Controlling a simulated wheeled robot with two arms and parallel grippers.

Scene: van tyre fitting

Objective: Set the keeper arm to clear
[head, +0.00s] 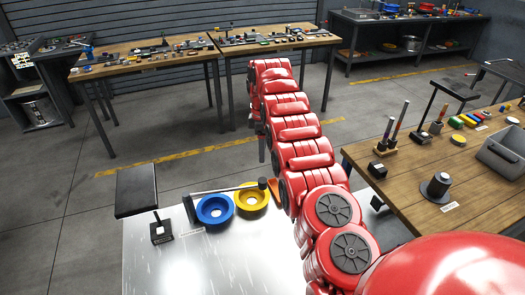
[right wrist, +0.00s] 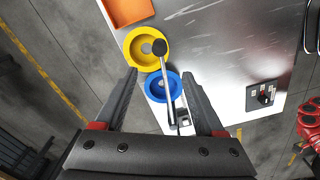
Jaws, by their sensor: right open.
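The keeper arm (head: 228,188) is a thin grey rod with a black knob at one end. In the head view it lies across the far rims of a blue ring (head: 214,210) and a yellow ring (head: 251,196) on a pale metal table. In the right wrist view the keeper arm (right wrist: 168,82) runs from its knob over the yellow ring (right wrist: 135,58) down across the blue ring (right wrist: 153,88) to a small pivot. My right gripper (right wrist: 159,74) is open and empty, its fingers either side of the rod in the picture, apparently not touching it. My left gripper is not seen.
An orange tray (right wrist: 128,10) lies beside the yellow ring. A black panel on a stand (head: 137,190) is at the table's left. A small control box (right wrist: 263,94) sits on the metal. A wooden bench (head: 405,200) with several items stands right.

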